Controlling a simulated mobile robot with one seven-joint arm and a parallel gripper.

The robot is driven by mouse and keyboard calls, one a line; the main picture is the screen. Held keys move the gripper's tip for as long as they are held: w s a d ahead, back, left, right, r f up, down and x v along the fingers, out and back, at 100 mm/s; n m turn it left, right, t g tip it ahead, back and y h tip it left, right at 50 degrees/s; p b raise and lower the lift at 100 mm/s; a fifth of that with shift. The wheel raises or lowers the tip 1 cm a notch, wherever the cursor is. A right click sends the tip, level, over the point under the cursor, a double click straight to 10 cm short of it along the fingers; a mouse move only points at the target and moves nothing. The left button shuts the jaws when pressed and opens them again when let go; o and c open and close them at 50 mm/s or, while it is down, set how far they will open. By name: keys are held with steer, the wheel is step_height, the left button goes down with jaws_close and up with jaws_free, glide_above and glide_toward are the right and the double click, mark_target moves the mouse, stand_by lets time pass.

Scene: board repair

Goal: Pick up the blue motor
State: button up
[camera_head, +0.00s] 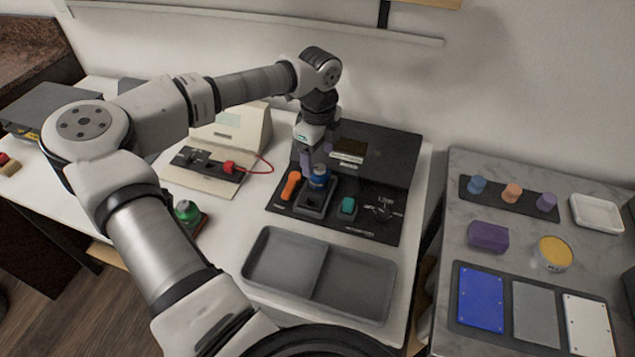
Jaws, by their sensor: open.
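The blue motor (319,177) is a small blue cylinder. It stands in a dark socket on the black board (374,231) in the middle of the white table. My gripper (312,168) points down right at the motor, with a finger beside its upper left. It is open. The wrist hides part of the gripper and I cannot tell whether the fingers touch the motor.
An orange part (291,185) and a teal part (348,208) flank the motor on the board. A grey two-compartment tray (386,293) lies in front. A tester with a red plug (229,167) stands left. A marble side table (441,290) is right.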

mark_target(319, 166)
steer(key=shift+w+f+p, duration=0.1)
steer(key=shift+f+p, duration=1)
steer(key=shift+f, duration=1.95)
steer(key=shift+c, duration=0.4)
steer(key=c, duration=1)
steer(key=shift+r, duration=0.2)
step_height(319, 166, up, 20)
steer(key=b, duration=0.3)
steer(key=shift+b, duration=0.4)
steer(key=shift+f, duration=0.15)
